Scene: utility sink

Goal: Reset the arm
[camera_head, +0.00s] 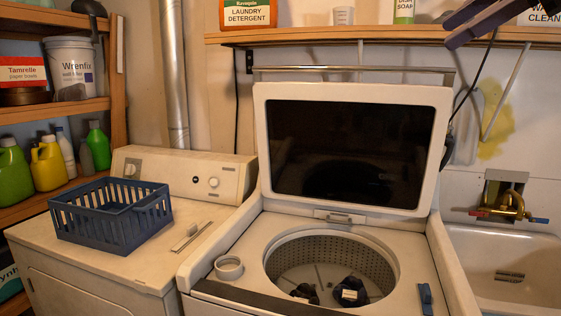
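My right gripper (452,33) is at the top right, dark purple, in front of the wall shelf. Two finger shapes show with a gap between them, and nothing is seen held. It is high above the washer and sink, apart from both. The rest of its arm is cut off by the picture edge. My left gripper and arm are not in view.
The washer (210,262) stands with its lid (262,150) up and dark items (350,291) in its drum. A blue basket (105,235) sits on the dryer (55,262). The sink (535,245) and brass faucet (512,205) are right; a shelf (290,36) runs above.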

